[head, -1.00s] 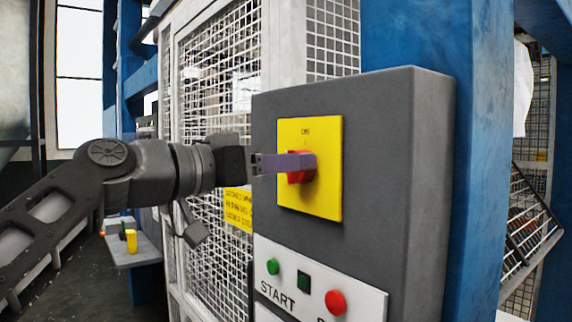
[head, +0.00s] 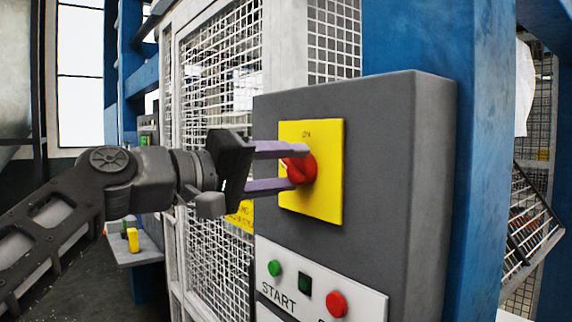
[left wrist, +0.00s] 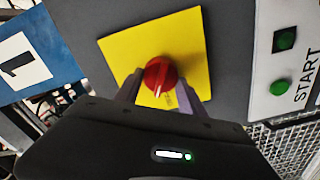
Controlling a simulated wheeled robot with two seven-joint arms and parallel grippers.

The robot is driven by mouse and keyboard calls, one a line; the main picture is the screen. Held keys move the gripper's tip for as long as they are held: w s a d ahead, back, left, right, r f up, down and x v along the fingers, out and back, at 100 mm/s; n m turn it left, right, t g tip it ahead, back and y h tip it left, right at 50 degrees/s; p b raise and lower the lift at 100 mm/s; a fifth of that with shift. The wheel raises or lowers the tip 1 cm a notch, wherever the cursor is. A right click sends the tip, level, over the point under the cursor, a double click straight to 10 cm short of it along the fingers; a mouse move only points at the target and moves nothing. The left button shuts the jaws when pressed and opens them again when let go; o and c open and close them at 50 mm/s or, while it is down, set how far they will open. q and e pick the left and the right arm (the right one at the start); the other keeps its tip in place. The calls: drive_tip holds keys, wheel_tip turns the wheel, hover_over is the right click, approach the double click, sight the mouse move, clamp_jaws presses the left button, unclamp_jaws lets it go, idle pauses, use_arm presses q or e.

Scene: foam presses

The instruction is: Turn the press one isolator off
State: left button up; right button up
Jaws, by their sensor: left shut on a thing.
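The isolator is a red rotary knob (head: 307,168) on a yellow square plate (head: 325,195), with small lettering that looks like "ON" above the knob. It sits on the front of a grey box (head: 400,130). My left gripper (head: 298,167) has its two purple fingers one above and one below the knob, shut on it. In the left wrist view the red knob (left wrist: 161,73) lies between the fingertips, and its white mark points down toward the gripper. The yellow plate (left wrist: 125,50) looks tilted there. My right gripper is not in view.
Below the isolator a white panel has a green START button (head: 274,268) and a red button (head: 336,303). A wire mesh guard (head: 220,80) stands behind my gripper. A blue post (head: 490,130) stands right of the box. The wrist view shows a "1" sign (left wrist: 20,62).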

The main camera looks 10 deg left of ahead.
use_arm(q)
drive_tip(key=n+p, duration=0.1)
drive_tip(key=n, duration=0.4)
drive_tip(key=shift+f+n, duration=0.1)
drive_tip(key=shift+n, duration=0.3)
drive_tip(key=o, duration=1.4)
drive_tip(key=shift+c, duration=0.2)
drive_tip(key=shift+s+a, duration=0.35)
drive_tip(key=b+v, duration=0.2)
drive_tip(key=v, duration=0.5)
drive_tip(key=shift+w, duration=0.1)
